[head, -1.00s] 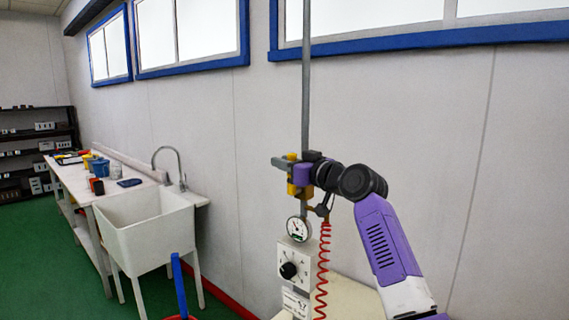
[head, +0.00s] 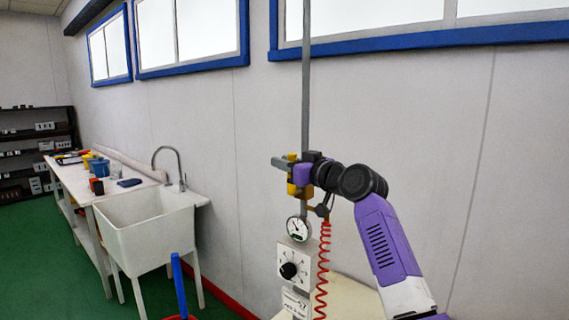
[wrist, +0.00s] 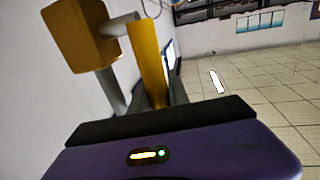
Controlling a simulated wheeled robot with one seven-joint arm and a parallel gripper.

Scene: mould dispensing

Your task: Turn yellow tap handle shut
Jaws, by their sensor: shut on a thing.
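The yellow tap handle (head: 301,174) is on a grey pipe fitting above a dial gauge. My gripper (head: 309,174) is at the handle, coming from the right, and is shut on it. The fingers are small and partly hidden in the head view. In the wrist view an upright yellow bar (wrist: 149,64) stands just beyond the dark front edge of my gripper, with a yellow block (wrist: 76,35) on a grey pipe to its left. The fingertips are hidden there.
A tall grey pole (head: 306,80) rises above the fitting. A round gauge (head: 298,229), a white box with a black knob (head: 289,271) and a red coiled hose (head: 323,270) are below. A white sink (head: 148,222) and a bench stand left. The wall is close behind.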

